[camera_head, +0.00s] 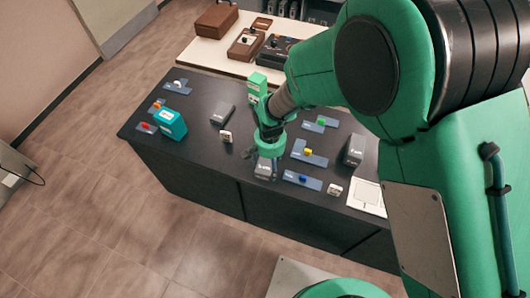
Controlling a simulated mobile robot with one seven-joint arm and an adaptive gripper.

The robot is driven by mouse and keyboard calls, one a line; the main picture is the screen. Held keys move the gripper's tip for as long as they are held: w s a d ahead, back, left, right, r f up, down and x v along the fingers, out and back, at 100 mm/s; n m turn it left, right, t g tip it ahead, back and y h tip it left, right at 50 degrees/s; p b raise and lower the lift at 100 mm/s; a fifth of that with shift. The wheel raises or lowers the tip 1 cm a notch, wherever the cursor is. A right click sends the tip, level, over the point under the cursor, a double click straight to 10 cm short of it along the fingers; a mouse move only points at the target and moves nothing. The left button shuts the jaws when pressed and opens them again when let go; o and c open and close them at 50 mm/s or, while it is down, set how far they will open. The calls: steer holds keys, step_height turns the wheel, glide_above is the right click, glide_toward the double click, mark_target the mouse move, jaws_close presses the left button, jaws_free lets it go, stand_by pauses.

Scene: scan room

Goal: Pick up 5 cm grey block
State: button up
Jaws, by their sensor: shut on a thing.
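My gripper (263,158) is over the front part of the dark table, pointing down. It is shut on a grey block (265,170) with a light label. The label is too small to read. The gripper hides part of the block's top, and I cannot tell whether the block touches the table. Another grey block (222,114) lies to the left and farther back. A third grey block (354,150) stands to the right.
A white panel (366,195) lies at the right. A pale table (215,53) with boxes stands behind.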

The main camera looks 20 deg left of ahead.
steer(key=s+d, duration=0.5)
steer(key=s, duration=0.1)
steer(key=shift+s+r+p, duration=0.15)
steer(key=shift+r+p, duration=0.2)
steer(key=shift+p, duration=0.05)
